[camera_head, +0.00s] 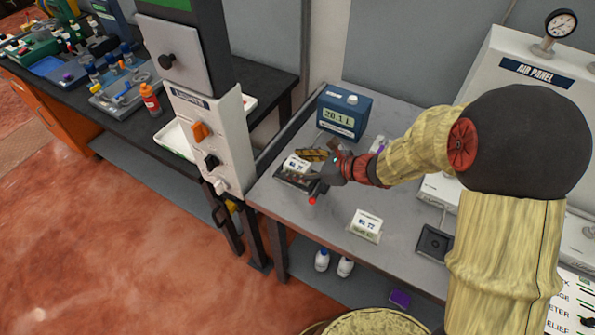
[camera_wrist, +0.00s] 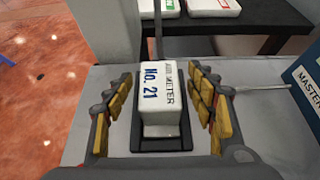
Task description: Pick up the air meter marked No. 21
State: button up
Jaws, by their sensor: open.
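The air meter marked No. 21 (camera_wrist: 160,98) is a white block with blue and black lettering. It sits on a black tray (camera_wrist: 187,140) on the grey table, and in the head view the meter (camera_head: 297,164) is near the table's left end. My gripper (camera_wrist: 163,105) is open, with one yellow-padded finger on each side of the meter and visible gaps between. In the head view my gripper (camera_head: 314,170) is over the meter and partly hides it and its tray. The lettering reads clearly only in the wrist view.
A blue master unit (camera_head: 344,112) with a display stands behind the meter. Another white labelled block (camera_head: 366,225) and a black tray (camera_head: 434,243) are to the right on the table. A grey dispenser column (camera_head: 209,140) stands left. Bare table lies between the blocks.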

jog(key=shift+c, duration=0.3)
jog(key=shift+r, duration=0.1)
grip_shut()
dwell(0.4)
